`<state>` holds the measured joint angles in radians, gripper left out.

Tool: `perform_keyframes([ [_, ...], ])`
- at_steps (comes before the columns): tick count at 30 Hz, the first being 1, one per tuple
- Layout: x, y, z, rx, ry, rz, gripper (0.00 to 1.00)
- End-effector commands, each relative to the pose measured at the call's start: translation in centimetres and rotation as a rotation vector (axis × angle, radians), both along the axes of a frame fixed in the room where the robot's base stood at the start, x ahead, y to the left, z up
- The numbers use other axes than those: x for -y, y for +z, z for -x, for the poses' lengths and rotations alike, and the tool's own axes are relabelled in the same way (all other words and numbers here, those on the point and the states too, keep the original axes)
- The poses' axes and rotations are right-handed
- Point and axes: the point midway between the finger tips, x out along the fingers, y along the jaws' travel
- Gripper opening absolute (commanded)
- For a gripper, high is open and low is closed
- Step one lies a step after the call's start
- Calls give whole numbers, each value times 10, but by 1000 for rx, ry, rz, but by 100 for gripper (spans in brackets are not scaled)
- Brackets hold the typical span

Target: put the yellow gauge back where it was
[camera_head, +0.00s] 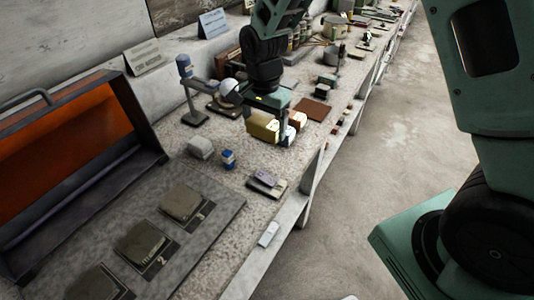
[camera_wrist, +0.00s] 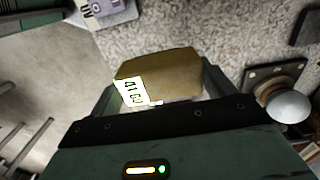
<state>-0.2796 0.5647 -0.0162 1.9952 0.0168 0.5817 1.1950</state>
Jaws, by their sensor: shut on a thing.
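The yellow gauge (camera_head: 262,126) is a boxy block with a pale printed label, over the middle of the bench in the head view. In the wrist view the gauge (camera_wrist: 160,76) sits between the two fingers, its label facing the camera side. My gripper (camera_wrist: 155,92) is shut on it. In the head view my gripper (camera_head: 278,122) comes down from above and partly hides what is behind it. I cannot tell whether the gauge touches the bench top.
Near the gauge are a white block (camera_head: 200,147), a blue can (camera_head: 228,159), a grey device (camera_head: 266,185) and a brown pad (camera_head: 311,109). A stand (camera_head: 192,100) and pale sphere (camera_head: 230,88) are behind. An orange-lined case (camera_head: 75,150) and numbered plates (camera_head: 142,243) lie left.

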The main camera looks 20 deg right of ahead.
Motion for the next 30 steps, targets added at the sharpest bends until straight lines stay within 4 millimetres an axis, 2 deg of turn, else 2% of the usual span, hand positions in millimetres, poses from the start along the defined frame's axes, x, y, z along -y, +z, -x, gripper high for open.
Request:
perform_keyframes([
  [3, 0, -20, 1, -4, 1, 1, 63],
  [11, 0, -42, 1, -3, 2, 1, 63],
  [16, 0, -66, 1, -3, 0, 1, 63],
  [28, 0, -73, 1, 1, 1, -1, 63],
  [29, 0, -74, 1, 0, 1, 0, 84],
  [30, 0, -73, 1, 1, 1, -1, 96],
])
